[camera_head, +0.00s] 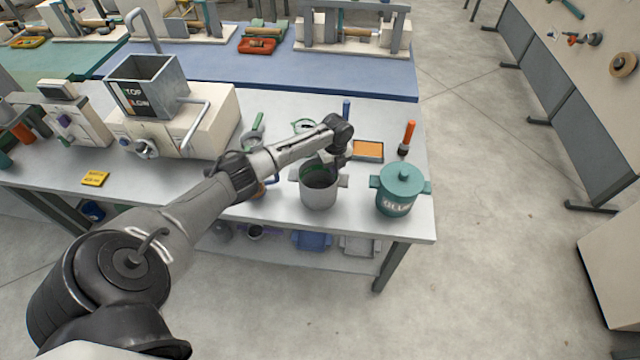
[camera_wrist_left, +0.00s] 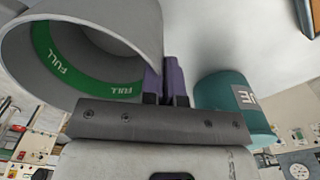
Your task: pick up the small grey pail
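The small grey pail (camera_head: 319,194) stands upright near the front edge of the table, with a side tab at its left and right. In the left wrist view the pail (camera_wrist_left: 140,22) fills the upper left, its open mouth showing a green band marked FULL. My left gripper (camera_head: 341,165) is at the pail's right side, by the right tab. In the wrist view the purple fingers (camera_wrist_left: 168,80) are close together against the pail's wall with a thin grey part between them; they look shut on the tab, which is mostly hidden. My right gripper is not in view.
A lidded teal glue pot (camera_head: 399,192) stands close to the pail's right. A cream machine with a hopper (camera_head: 150,85) is at the left. The floor right of the table is clear.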

